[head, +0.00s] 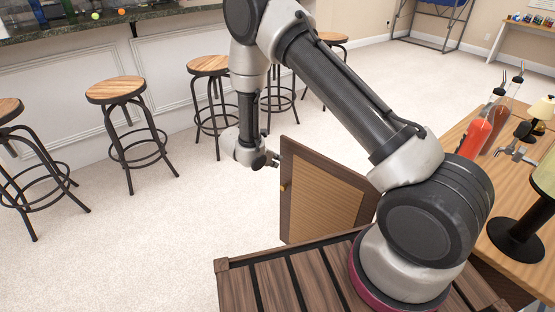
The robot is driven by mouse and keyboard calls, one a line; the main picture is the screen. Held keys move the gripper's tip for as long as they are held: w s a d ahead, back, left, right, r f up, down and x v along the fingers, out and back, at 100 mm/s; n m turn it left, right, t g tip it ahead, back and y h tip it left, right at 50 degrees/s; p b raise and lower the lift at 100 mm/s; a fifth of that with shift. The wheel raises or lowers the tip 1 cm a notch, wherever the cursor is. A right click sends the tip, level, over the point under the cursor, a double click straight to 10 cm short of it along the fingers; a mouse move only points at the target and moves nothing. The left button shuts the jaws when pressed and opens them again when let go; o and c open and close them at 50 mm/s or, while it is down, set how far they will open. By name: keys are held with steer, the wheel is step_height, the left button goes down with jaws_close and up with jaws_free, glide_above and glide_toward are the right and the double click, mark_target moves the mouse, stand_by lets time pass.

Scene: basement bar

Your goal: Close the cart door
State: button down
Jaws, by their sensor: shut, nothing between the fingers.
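The cart door (323,198) is a brown wooden panel with a woven-look inset. It stands open, swung out from the wooden cart (470,136) at the right. A small yellowish knob (283,187) sits near its left edge. My gripper (272,160) is shut and empty at the upper left corner of the door, close to its edge. I cannot tell whether it touches the door. My arm hides the door's right upper part and part of the cart's front.
Bottles (475,137), a metal tap piece (515,152) and a lamp-like dispenser (520,230) stand on the cart top. Several bar stools (116,90) line the bar counter (100,18) at the left. The carpet (190,220) between stools and door is clear.

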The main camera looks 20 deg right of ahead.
steer(key=shift+w+d, duration=0.35)
steer(key=shift+d, duration=0.25)
